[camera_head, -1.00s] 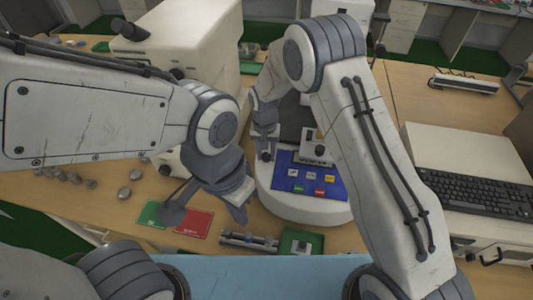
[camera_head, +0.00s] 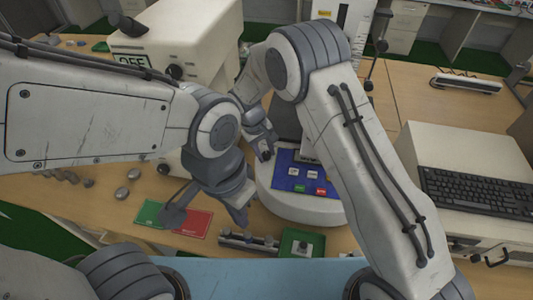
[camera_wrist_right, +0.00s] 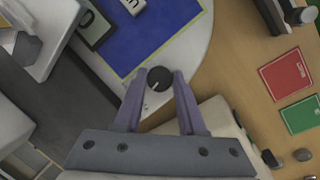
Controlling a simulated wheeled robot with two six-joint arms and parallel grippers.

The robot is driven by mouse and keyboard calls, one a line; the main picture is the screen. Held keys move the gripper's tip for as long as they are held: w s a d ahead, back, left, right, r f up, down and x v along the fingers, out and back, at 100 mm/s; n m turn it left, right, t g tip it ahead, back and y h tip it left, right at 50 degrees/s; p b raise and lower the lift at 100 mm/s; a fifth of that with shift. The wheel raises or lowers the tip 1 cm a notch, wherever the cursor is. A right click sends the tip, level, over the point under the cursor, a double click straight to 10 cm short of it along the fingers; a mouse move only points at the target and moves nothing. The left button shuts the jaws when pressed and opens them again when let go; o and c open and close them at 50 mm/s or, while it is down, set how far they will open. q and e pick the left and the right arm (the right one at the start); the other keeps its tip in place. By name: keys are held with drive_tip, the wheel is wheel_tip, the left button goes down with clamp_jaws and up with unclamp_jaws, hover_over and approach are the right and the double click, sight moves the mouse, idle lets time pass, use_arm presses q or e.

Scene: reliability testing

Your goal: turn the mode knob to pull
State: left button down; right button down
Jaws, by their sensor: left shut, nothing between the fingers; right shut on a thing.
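The mode knob (camera_wrist_right: 160,79) is a round black knob with a pale pointer mark. It sits on the white rounded base beside the blue panel. In the right wrist view my right gripper (camera_wrist_right: 159,75) has one finger on each side of it and is shut on it. In the head view my right gripper (camera_head: 262,143) reaches down at the left edge of the base; the knob is small there and partly covered. My left gripper (camera_head: 242,217) is shut and empty, pointing down in front of the base. I cannot read any mode wording near the knob.
The blue panel (camera_head: 288,184) carries small coloured labels. Red and green cards (camera_head: 192,222) lie to its left. A keyboard (camera_head: 478,190) is on the right. A white machine (camera_head: 197,35) stands behind.

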drive_tip(key=shift+a+n+t+h+b, duration=0.1)
drive_tip(key=shift+n+t+h+b, duration=0.3)
drive_tip(key=shift+n, duration=1.4)
drive_tip(key=c, duration=0.5)
unclamp_jaws()
drive_tip(key=b+v, duration=0.2)
drive_tip(key=v, duration=0.8)
drive_tip(key=shift+r, duration=0.3)
drive_tip(key=shift+s+a, duration=0.1)
